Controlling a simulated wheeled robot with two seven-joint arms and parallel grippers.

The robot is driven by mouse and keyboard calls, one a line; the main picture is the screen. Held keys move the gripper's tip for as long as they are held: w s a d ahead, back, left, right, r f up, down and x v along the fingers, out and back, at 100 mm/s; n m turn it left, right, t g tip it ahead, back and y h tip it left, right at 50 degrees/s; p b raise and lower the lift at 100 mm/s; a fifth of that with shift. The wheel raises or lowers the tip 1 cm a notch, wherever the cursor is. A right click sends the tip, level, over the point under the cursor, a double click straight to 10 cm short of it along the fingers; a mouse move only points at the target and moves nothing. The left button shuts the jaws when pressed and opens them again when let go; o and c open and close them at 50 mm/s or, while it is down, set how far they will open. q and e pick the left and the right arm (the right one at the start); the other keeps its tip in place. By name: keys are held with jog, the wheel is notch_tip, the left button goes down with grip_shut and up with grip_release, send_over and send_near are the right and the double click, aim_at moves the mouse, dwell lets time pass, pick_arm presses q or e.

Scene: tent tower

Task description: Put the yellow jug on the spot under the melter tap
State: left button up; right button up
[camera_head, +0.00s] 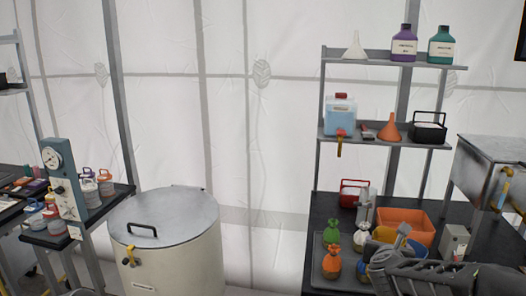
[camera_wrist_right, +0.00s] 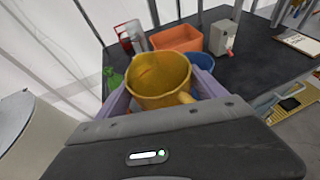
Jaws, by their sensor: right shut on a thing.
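My right gripper (camera_head: 384,256) reaches in from the lower right in the head view. In the right wrist view its pale purple fingers (camera_wrist_right: 161,92) are shut on the yellow jug (camera_wrist_right: 160,76), one on each side. The jug's open mouth faces the camera. In the head view the jug (camera_head: 383,234) is partly hidden behind my gripper, over the dark bench. A steel tank (camera_head: 490,160) at the right edge has a yellow tap (camera_head: 506,183). A cream drum (camera_head: 170,245) at left also has a yellow tap (camera_head: 129,257). I cannot tell which is the melter. My left gripper is not in view.
Near the jug on the dark bench (camera_wrist_right: 265,50) are an orange bin (camera_head: 408,225), a white box (camera_head: 454,241), a blue bowl (camera_wrist_right: 202,62) and green and orange sacks (camera_head: 331,264). Shelves (camera_head: 345,131) with bottles and funnels rise behind. A gap separates drum and bench.

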jog(key=s+a+f+n+t+y+b, duration=0.1)
jog(key=s+a+f+n+y+b, duration=0.2)
jog(key=s+a+f, duration=0.6)
jog(key=a+f+n+y, duration=0.2)
jog(key=a+f, duration=0.1)
jog(key=a, duration=0.1)
jog(key=shift+s+f+y, duration=0.25)
jog(key=shift+s+y, duration=0.05)
